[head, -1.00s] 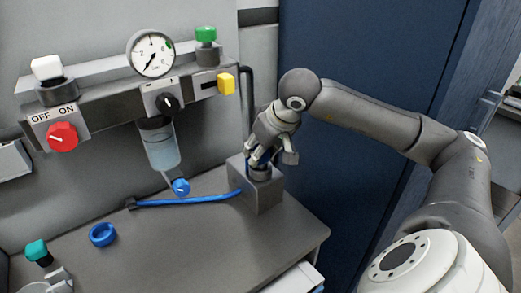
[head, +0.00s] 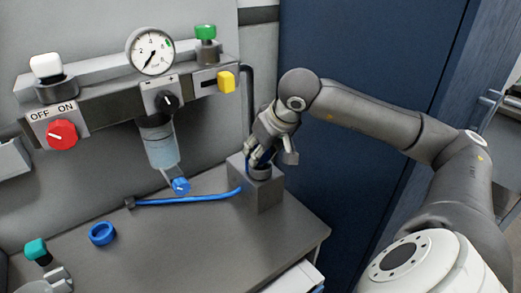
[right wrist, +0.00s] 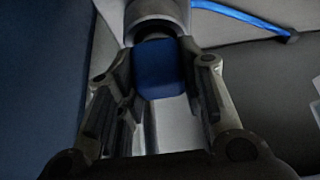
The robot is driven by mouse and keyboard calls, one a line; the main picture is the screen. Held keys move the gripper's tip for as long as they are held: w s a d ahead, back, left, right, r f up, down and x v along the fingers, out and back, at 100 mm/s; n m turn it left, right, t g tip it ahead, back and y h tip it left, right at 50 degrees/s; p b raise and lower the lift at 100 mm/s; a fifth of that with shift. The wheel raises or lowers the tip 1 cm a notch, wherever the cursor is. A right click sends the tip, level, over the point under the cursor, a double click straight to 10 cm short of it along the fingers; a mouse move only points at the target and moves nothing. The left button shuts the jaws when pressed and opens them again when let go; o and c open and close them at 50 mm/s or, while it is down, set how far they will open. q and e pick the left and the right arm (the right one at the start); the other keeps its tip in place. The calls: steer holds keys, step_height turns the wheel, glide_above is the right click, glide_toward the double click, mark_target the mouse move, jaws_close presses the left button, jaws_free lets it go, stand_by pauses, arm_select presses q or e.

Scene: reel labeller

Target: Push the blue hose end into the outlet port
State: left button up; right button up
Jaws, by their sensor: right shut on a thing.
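My right gripper (head: 262,158) is over the grey block (head: 268,193) at the back right of the bench. It is shut on a dark blue piece, the hose end (right wrist: 158,68), which sits between the fingers in the right wrist view. The round outlet port (head: 260,173) is on top of the block, just below the fingertips; its dark collar (right wrist: 154,24) shows past the blue piece. The blue piece meets or overlaps the collar; I cannot tell how deep it sits. A bright blue hose (head: 190,200) lies on the bench, running to the block's left side. My left gripper is not in view.
A panel above holds a gauge (head: 150,52), a red OFF/ON knob (head: 62,134), a yellow part (head: 226,82) and a filter bowl (head: 160,145). A blue ring (head: 102,233) and a teal knob (head: 36,249) are at the left. The front middle of the bench is clear.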

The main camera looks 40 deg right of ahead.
steer(key=shift+f, duration=0.25)
stand_by(0.7)
steer(key=o, duration=1.1)
steer(key=shift+o, duration=0.2)
steer(key=shift+s+r, duration=0.1)
steer(key=shift+r, duration=0.15)
steer(key=v, duration=1.1)
steer(key=shift+s+r, duration=0.15)
steer(key=shift+r, duration=0.1)
steer(key=shift+a, duration=0.15)
